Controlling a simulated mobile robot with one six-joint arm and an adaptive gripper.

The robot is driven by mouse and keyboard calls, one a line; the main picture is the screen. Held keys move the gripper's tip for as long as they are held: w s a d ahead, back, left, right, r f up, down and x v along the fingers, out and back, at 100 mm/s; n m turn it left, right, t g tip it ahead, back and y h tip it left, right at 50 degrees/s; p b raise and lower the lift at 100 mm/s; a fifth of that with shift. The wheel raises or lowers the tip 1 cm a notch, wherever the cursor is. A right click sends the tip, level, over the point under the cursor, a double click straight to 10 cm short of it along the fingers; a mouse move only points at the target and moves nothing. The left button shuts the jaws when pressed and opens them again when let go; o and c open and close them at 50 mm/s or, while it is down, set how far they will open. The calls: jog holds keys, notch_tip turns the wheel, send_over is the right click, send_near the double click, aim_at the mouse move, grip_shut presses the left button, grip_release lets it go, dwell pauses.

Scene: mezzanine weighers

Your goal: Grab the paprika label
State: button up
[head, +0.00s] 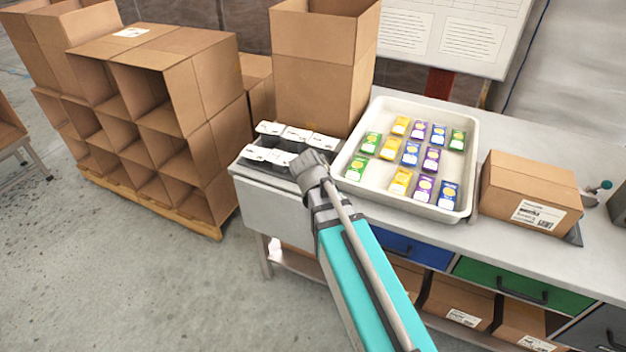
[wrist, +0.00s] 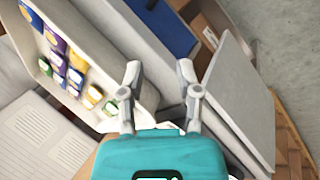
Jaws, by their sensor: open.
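Several white labels (head: 268,128) with small dark print stand in a dark holder (head: 262,168) at the left end of the bench. The print is too small to read, so I cannot tell which one is the paprika label. My gripper (head: 310,165) is just right of the holder in the head view, partly covering its right side. In the wrist view my gripper (wrist: 160,92) has its two fingers wide apart with nothing between them. The labels are mostly hidden behind my gripper body there.
A white tray (head: 462,172) with several coloured packets lies right of the holder. A tall open carton (head: 318,80) stands behind the holder. A closed box (head: 530,190) sits on the bench at right. Stacked cardboard compartments (head: 185,110) stand on the floor at left.

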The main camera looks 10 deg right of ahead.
jog(key=w+a+f+n+t+h+b, duration=0.25)
jog(key=w+f+h+b, duration=0.3)
jog(key=w+b, duration=0.45)
jog(key=w+a+t+h+b, duration=0.1)
jog(key=a+b, duration=0.2)
jog(key=w+a+t+h+b, duration=0.1)
jog(key=a+h+b, duration=0.1)
jog(key=a+b, duration=0.1)
jog(key=w+a+t+h+b, duration=0.2)
jog(key=a+b, duration=0.1)
jog(key=b, duration=0.1)
jog(key=shift+a+n+h+b, duration=0.25)
jog(key=shift+a+n+b, duration=0.1)
jog(key=shift+b, duration=0.05)
jog(key=shift+d, duration=0.2)
jog(key=shift+x, duration=4.2)
jog(key=shift+f, duration=0.1)
jog(key=shift+x, duration=2.6)
jog(key=shift+w+f, duration=0.15)
jog(key=shift+f, duration=0.05)
